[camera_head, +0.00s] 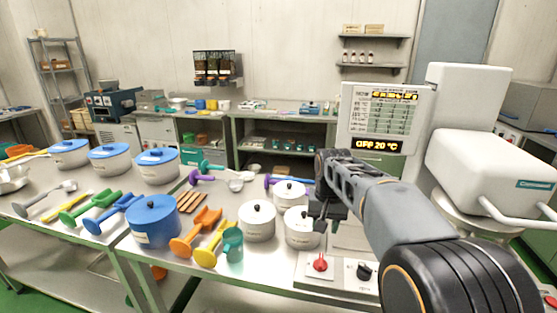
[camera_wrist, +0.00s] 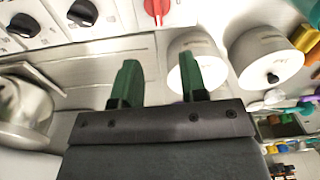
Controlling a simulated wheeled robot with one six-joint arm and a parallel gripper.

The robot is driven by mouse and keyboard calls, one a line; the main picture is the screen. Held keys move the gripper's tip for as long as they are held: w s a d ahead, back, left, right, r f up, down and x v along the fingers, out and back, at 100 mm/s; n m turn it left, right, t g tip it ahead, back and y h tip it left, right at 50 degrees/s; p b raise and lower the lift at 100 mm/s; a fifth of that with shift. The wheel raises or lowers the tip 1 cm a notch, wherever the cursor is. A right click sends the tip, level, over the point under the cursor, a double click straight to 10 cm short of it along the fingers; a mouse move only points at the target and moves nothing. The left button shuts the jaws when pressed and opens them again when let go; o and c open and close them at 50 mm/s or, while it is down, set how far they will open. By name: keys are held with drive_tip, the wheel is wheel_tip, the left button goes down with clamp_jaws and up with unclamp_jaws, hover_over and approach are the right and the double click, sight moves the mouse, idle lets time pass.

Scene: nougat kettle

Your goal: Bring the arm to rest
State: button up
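My arm (camera_head: 400,210) reaches in from the lower right in the head view. My gripper (camera_head: 322,222) hangs over the steel table, next to a small white lidded pot (camera_head: 302,232). In the wrist view the two green-tipped fingers of my gripper (camera_wrist: 158,72) stand apart with nothing between them. Whether the gripper touches the pot cannot be told.
A control panel with a red knob (camera_head: 320,263) and a black knob (camera_head: 365,271) sits at the table's front. White pots (camera_head: 257,222), a blue pot (camera_head: 155,222) and colored scoops (camera_head: 212,246) crowd the left. A white machine (camera_head: 478,165) stands right.

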drive_tip(key=s+f+n+t+p, duration=0.3)
drive_tip(key=s, duration=1.4)
drive_tip(key=shift+s+a, duration=0.2)
drive_tip(key=shift+s, duration=0.05)
